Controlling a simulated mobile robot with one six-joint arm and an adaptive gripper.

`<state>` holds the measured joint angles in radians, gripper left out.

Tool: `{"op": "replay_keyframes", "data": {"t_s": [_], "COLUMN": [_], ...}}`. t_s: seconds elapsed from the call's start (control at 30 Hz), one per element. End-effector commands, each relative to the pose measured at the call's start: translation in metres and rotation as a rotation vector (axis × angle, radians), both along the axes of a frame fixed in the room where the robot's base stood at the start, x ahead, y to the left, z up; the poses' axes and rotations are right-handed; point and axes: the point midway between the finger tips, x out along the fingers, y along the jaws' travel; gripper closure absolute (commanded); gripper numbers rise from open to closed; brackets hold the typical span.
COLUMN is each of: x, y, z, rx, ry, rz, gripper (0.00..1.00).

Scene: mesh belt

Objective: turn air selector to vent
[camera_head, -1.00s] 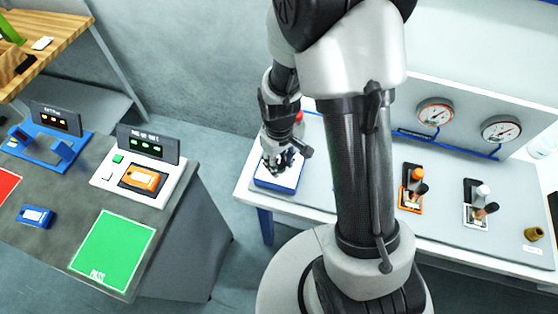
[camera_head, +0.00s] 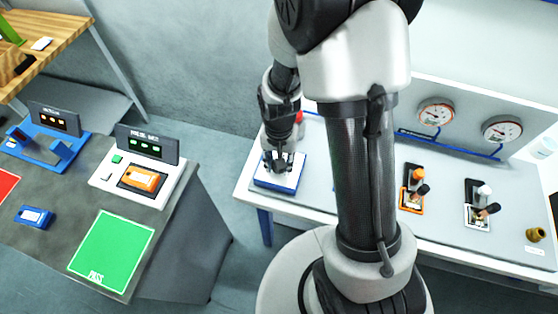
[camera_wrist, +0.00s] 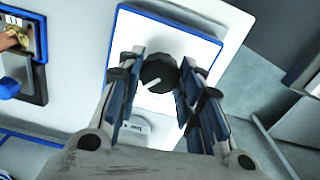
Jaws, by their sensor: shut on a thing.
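The air selector is a white panel with blue edges (camera_wrist: 190,28) and a black round knob (camera_wrist: 158,72), seen in the wrist view. A white pointer mark on the knob points to the lower left of that view. My gripper (camera_wrist: 162,66) is shut on the knob, one finger on each side. A label plate (camera_wrist: 137,125) lies below the knob, partly hidden by a finger, and its print is too small to read. In the head view my gripper (camera_head: 280,160) is over the blue-edged panel (camera_head: 284,184) at the bench's left end, hiding the knob.
On the bench, right of my arm, stand an orange-based valve (camera_head: 411,205) and a white-based valve (camera_head: 478,222). Two gauges (camera_head: 435,112) sit behind them. A separate grey table (camera_head: 180,208) with fixtures and a green mat is at left, with floor between.

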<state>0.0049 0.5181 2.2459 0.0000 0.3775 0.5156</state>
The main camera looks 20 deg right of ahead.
Motion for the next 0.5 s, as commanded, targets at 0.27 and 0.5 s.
{"op": "replay_keyframes", "data": {"t_s": [0.27,0.5], "x": [0.0001,0.0001], "y": [0.0,0.0], "z": [0.0001,0.0002], "rx": [0.0,0.0], "ry": [0.0,0.0], "rz": [-0.099,-0.125], "gripper": [0.9,0.9]}}
